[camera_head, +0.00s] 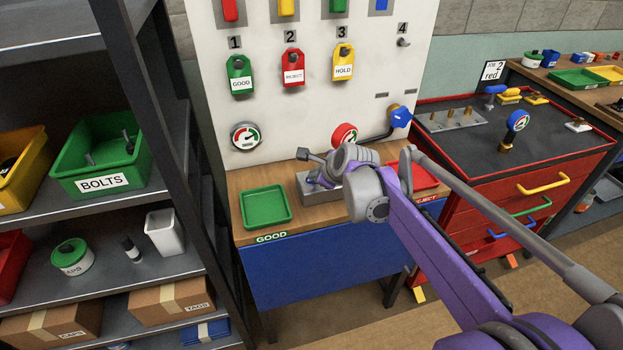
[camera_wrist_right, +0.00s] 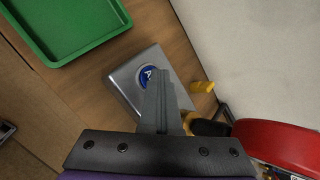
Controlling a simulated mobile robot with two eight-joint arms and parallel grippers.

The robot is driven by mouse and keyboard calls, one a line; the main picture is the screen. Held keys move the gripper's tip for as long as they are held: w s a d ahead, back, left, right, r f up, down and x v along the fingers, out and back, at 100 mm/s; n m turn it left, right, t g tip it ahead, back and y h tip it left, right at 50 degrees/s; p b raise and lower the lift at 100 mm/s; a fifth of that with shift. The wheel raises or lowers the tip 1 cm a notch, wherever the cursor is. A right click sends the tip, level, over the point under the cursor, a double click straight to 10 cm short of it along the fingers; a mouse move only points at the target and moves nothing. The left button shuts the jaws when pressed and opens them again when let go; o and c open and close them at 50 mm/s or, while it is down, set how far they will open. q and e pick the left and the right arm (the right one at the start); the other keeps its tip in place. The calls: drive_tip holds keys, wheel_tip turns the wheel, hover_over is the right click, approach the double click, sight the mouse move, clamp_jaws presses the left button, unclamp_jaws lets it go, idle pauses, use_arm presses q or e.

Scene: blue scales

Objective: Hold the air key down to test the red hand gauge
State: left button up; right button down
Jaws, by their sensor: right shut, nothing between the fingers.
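The red hand gauge (camera_head: 344,134) stands upright at the back of the bench, its lower part hidden behind my right arm. Its red case (camera_wrist_right: 285,145) also shows at the lower right of the wrist view. The air key is a round blue button marked A (camera_wrist_right: 147,76) on a grey metal block (camera_wrist_right: 128,84); the block (camera_head: 306,187) is partly hidden in the head view. My right gripper (camera_wrist_right: 156,76) is shut and empty, its tips over the near edge of the button. I cannot tell whether they touch or press it. My left gripper is out of view.
A green GOOD tray (camera_head: 246,208) lies left of the block, and a red REJECT tray (camera_head: 428,174) lies right, partly behind my arm. A wall gauge (camera_head: 245,136) and a blue knob (camera_head: 400,117) are on the white panel. A brass-coloured fitting (camera_wrist_right: 202,87) stands beside the block.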

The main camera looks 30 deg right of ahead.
drive_tip(key=shift+r, duration=0.1)
idle(0.3)
drive_tip(key=shift+r+p, duration=0.6)
drive_tip(key=shift+r, duration=0.05)
drive_tip(key=shift+r, duration=0.15)
wheel_tip(320, 180, up, 5)
drive_tip(key=p, duration=0.4)
idle(0.3)
